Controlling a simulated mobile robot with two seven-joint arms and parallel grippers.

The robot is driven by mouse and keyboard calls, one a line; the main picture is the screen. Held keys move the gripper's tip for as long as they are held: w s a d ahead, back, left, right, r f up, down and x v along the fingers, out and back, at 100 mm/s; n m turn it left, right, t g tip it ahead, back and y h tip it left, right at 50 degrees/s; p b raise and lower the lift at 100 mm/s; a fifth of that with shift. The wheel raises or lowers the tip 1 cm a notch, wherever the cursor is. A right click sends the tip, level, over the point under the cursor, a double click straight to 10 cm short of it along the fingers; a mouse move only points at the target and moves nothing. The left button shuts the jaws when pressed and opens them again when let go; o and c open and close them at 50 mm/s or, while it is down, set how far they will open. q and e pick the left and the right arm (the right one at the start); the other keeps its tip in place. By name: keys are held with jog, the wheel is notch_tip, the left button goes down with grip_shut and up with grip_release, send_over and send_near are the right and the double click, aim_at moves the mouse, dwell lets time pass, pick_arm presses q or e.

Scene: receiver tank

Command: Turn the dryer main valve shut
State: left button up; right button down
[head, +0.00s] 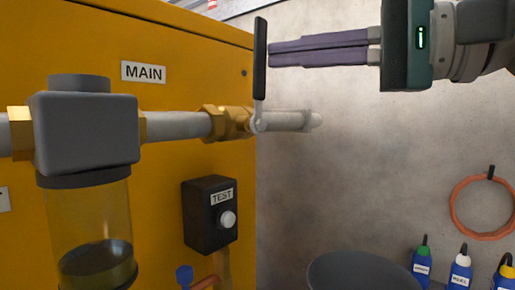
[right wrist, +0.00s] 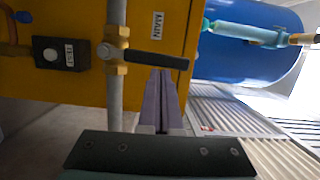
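The main valve's black lever handle (head: 260,58) stands upright, roughly across the horizontal grey pipe, above the brass valve body (head: 230,122). A MAIN label (head: 143,72) is on the yellow panel to its left. In the right wrist view the handle (right wrist: 155,60) crosses just beyond my fingertips. My right gripper (head: 272,52) is right of the handle's upper part, with its purple fingers together and nothing seen between them. The fingertips (right wrist: 160,74) are very close to the handle; I cannot tell whether they touch. My left gripper is not in view.
A filter with a clear bowl (head: 95,225) hangs from the pipe at left. A black TEST box (head: 210,215) is on the yellow panel below the valve. Several bottles (head: 460,270) and a coiled orange hose (head: 455,222) are at lower right. A blue tank (right wrist: 250,60) shows in the wrist view.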

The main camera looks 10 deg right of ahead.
jog(key=b+v, duration=0.3)
jog(key=v, duration=0.4)
jog(key=shift+s+d, duration=0.25)
